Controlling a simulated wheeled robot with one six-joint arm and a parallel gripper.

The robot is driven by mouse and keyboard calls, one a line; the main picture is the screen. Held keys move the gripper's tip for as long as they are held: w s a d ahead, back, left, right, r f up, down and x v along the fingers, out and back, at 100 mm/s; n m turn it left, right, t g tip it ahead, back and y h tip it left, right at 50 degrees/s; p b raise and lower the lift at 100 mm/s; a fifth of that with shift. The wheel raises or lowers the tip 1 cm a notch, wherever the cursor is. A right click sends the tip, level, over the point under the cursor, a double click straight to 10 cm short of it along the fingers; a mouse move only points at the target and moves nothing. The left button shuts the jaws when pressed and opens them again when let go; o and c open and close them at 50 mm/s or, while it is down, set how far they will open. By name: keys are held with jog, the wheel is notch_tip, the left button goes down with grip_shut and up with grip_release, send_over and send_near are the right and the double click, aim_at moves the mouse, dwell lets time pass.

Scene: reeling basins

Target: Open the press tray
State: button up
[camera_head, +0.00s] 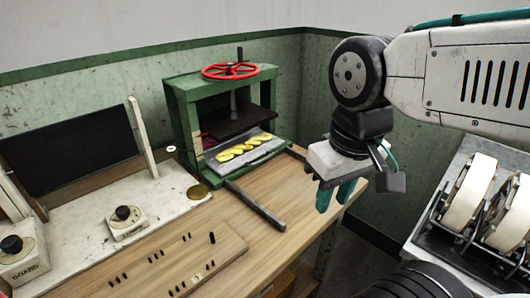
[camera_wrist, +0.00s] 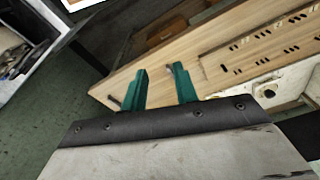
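The press (camera_head: 183,120) is a green frame with a red handwheel (camera_head: 231,71) on top and a dark plate (camera_head: 238,121) under its screw. The press tray (camera_head: 262,152) is a grey tray bearing yellow twisted skeins, low in the press's front opening. Two dark rails (camera_head: 256,205) run out from the press over the table. How far out the tray sits is hard to tell. My gripper (camera_head: 335,197) hangs to the right of the press, apart from the tray, fingers down. In the wrist view its teal fingers (camera_wrist: 160,70) are spread with nothing between them.
The wooden table (camera_head: 285,240) has a pegged board (camera_head: 180,262) at its front. A white board with a black panel (camera_head: 70,158) and knobs (camera_head: 125,215) stands at left. A rack with white reels (camera_head: 468,190) is at right. Bare tabletop lies between rails and pegged board.

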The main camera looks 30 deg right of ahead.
jog(key=m, duration=1.5)
send_near(263, 160)
jog(key=shift+t+y, duration=0.3)
jog(key=f, duration=0.4)
jog(key=w+f, duration=0.1)
jog(key=f, duration=0.2)
jog(key=shift+w+f, duration=0.1)
grip_shut()
